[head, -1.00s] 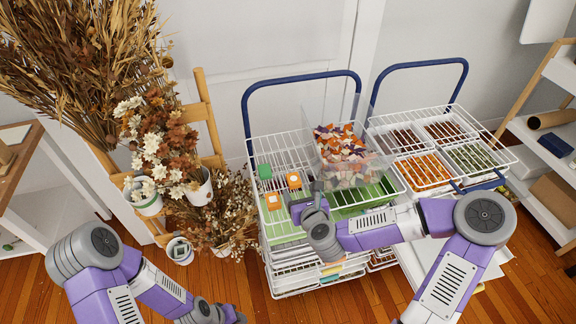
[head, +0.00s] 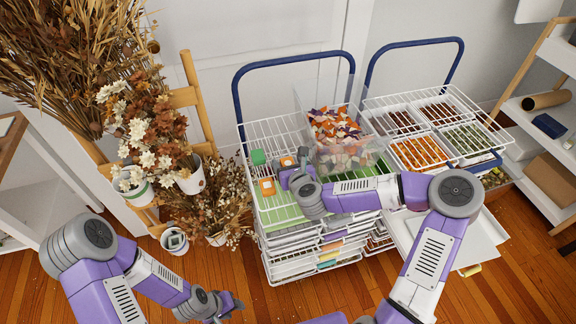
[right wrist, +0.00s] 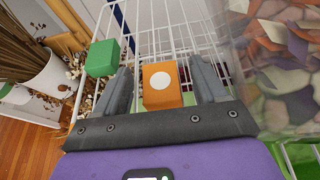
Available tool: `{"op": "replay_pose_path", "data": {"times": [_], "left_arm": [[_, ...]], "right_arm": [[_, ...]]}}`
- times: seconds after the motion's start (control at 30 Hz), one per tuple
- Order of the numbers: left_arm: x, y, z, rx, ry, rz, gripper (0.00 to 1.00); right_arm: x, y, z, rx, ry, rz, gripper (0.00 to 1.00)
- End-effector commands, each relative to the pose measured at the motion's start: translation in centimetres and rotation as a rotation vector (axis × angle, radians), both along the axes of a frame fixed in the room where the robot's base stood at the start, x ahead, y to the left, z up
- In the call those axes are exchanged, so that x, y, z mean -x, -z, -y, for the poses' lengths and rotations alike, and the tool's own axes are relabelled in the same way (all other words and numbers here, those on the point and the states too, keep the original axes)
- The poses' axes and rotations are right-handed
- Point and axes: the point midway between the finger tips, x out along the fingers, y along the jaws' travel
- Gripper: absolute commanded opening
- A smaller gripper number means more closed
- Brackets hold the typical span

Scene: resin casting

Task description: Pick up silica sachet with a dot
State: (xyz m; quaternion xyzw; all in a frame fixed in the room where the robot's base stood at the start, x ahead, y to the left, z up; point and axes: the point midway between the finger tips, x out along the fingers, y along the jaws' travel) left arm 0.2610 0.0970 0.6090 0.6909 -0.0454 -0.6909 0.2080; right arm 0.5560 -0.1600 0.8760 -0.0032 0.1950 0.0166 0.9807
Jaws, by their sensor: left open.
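An orange block-like sachet with a white dot (right wrist: 162,86) lies on the cart's top, between the fingers of my right gripper (right wrist: 163,88) in the right wrist view. The fingers are apart, with gaps on both sides of it. In the head view this sachet (head: 287,162) is partly hidden by the right gripper (head: 295,169). A second orange sachet (head: 266,187) with a pale mark lies nearer to me. A green block (head: 258,157) lies to the left, also in the right wrist view (right wrist: 102,58). My left gripper (head: 230,305) is open and empty, low over the floor.
A clear bin of mixed coloured pieces (head: 340,135) stands right beside the right gripper. A second cart (head: 430,130) with several filled trays is further right. Dried flowers (head: 150,130) and a wooden ladder stand (head: 185,97) are left. Open floor lies in front.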

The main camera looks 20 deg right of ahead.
Motion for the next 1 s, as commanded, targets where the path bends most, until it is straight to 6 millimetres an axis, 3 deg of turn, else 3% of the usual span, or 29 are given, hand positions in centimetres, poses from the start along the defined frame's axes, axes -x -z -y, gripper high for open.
{"op": "replay_pose_path", "data": {"times": [0.03, 0.33, 0.73, 0.87, 1.0], "left_arm": [[0.0, 0.0, 0.0, 0.000, 0.000, 0.000, 0.43], [0.0, 0.0, 0.0, 0.000, 0.000, 0.000, 0.43], [0.0, -0.3, 0.0, 0.000, 0.000, 0.000, 0.43], [0.0, -0.9, 0.0, 0.000, 0.000, 0.000, 0.43], [0.0, -2.0, 0.0, 0.000, 0.000, 0.000, 0.43]], "right_arm": [[0.0, 0.0, 0.0, 0.000, 0.000, 0.000, 0.63], [0.0, 0.0, 0.0, 0.000, 0.000, 0.000, 0.17], [0.0, -0.7, 0.0, 0.001, 0.000, 0.002, 0.17], [0.0, -2.1, 0.0, 0.001, 0.001, 0.003, 0.17], [0.0, -4.8, 0.0, 0.003, 0.000, 0.005, 0.17]]}}
